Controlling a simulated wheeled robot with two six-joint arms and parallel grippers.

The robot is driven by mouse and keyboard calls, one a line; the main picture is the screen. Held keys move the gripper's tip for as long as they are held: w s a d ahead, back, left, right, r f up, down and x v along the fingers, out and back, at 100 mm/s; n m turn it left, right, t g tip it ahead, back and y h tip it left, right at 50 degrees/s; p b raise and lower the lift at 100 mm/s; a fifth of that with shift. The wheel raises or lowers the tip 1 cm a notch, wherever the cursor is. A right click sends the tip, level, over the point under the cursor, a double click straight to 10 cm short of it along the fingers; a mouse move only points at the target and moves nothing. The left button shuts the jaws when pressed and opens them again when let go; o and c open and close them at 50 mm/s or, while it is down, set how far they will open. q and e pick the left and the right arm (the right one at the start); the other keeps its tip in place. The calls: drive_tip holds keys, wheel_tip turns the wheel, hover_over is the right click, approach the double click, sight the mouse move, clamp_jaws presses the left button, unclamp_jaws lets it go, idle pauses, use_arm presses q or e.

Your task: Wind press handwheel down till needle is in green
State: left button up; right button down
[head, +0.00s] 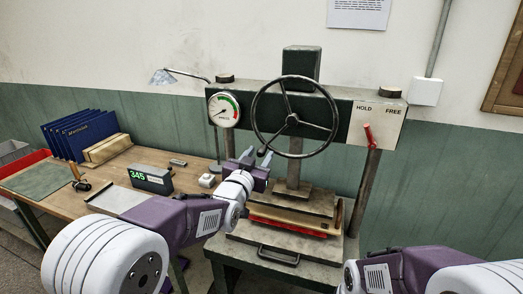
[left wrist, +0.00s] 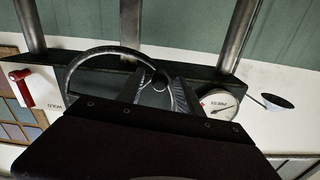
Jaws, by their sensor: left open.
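The press handwheel (head: 335,128) is a dark spoked ring with a central hub on the front of the press. It shows upside down in the left wrist view (left wrist: 85,58). The round white gauge (head: 223,110) is left of the wheel, with a green arc at its top and red at its right; the needle is too small to read surely. My left gripper (head: 258,155) is open, its fingertips near the wheel's lower left rim. My right gripper is out of view.
A red lever (head: 368,135) sits on the HOLD/FREE plate (head: 392,115). Below the wheel is the press plate (head: 290,202) above a red-edged stack.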

use_arm(q)
drive_tip(key=shift+w+d+r, duration=0.1)
drive_tip(key=shift+w+d, duration=0.2)
drive_tip(key=shift+w, duration=0.95)
drive_tip(key=shift+d, duration=0.1)
clamp_jaws()
idle(0.3)
